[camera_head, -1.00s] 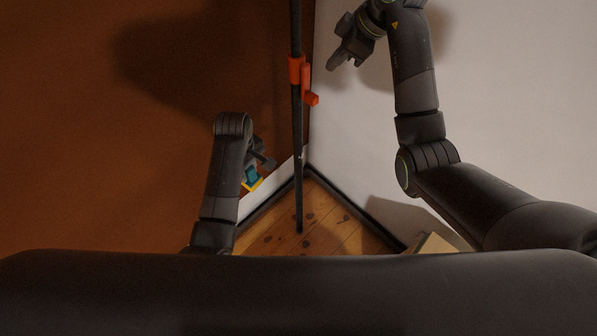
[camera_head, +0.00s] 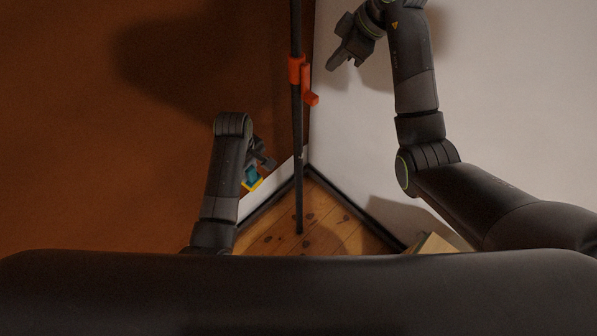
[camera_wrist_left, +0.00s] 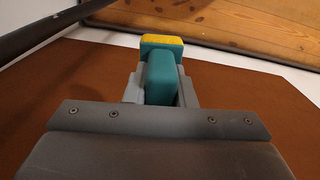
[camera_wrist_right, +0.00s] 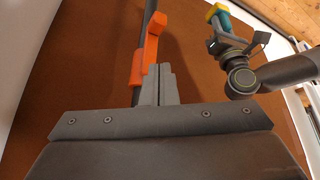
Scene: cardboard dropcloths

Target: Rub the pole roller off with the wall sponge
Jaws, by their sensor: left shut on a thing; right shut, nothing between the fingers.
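The pole roller (camera_head: 298,140) is a long dark pole with an orange clamp (camera_head: 296,70). It stands nearly upright in the corner, its lower end by the wooden floor; its top is out of view. The wall sponge (camera_head: 252,177) is teal with a yellow face. My left gripper (camera_wrist_left: 161,92) is shut on the teal part, the yellow face pointing outward. It is left of the pole's lower half, apart from it. My right gripper (camera_head: 331,65) is shut and empty, just right of the orange clamp; the clamp appears beyond its fingertips in the right wrist view (camera_wrist_right: 148,56).
A brown wall (camera_head: 90,130) is on the left and a white wall (camera_head: 500,100) on the right. They meet behind the pole. A pale cardboard-coloured object (camera_head: 435,244) lies at the lower right, partly hidden. The space between the sponge and the pole looks clear.

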